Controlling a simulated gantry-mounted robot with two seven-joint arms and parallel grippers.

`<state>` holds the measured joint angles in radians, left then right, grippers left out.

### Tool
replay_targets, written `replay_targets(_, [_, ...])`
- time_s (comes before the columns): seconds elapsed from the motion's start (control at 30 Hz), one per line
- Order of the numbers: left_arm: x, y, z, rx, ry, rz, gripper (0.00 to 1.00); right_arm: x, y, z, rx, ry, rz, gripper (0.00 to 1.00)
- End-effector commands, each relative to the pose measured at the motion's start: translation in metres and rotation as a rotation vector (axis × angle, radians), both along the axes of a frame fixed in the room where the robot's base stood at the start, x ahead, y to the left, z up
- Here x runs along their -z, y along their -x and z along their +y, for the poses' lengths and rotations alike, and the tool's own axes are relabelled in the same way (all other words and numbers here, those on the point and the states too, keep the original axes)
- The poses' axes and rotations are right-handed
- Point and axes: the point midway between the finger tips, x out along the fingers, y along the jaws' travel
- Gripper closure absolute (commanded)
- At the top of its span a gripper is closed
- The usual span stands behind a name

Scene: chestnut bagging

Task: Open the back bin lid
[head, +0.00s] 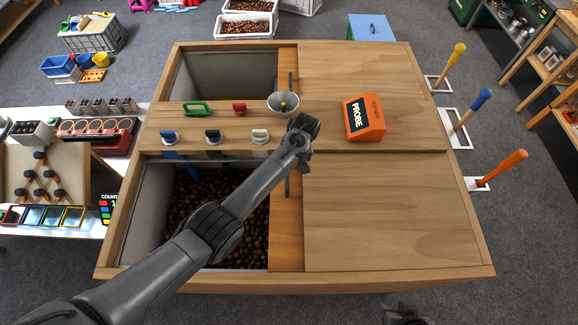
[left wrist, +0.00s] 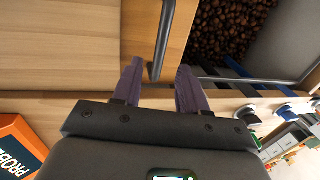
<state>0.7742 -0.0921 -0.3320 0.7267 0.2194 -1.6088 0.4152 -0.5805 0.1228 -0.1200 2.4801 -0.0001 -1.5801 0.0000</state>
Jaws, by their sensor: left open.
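The back bin (head: 222,75) is the far one. Its wooden lid (head: 360,75) lies to the right, with a dark bar handle (head: 290,82) near its left edge. The bin's left part is uncovered. The near bin holds chestnuts (head: 240,200), and its lid (head: 390,210) also lies to the right, with a bar handle (head: 287,185). My left arm reaches over the near bin. In the left wrist view my left gripper (left wrist: 158,68) is open, with the end of a dark bar handle (left wrist: 164,40) between or just beyond its fingertips; contact is unclear.
A middle board carries an orange PROBE box (head: 364,117), a small bowl (head: 283,103) and several coloured handles (head: 212,136). Upright coloured tools (head: 500,168) stand along the right side. A side table (head: 60,220) stands at the left.

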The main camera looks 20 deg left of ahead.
Motion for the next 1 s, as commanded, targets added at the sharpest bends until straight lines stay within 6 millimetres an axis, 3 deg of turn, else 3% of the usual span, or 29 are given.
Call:
replay_targets(0.2, [-0.035, -0.002, -0.007, 0.001, 0.000, -0.002, 0.58, 0.002, 0.000, 0.001, 0.001, -0.002, 0.000, 0.57])
replay_targets(0.4, [-0.054, -0.004, -0.010, 0.001, 0.001, -0.001, 0.58, 0.004, 0.000, 0.001, 0.003, -0.005, 0.001, 0.57])
replay_targets(1.0, [-0.057, -0.002, -0.011, 0.004, 0.002, 0.000, 0.58, 0.004, 0.000, 0.001, 0.003, -0.005, 0.001, 0.57])
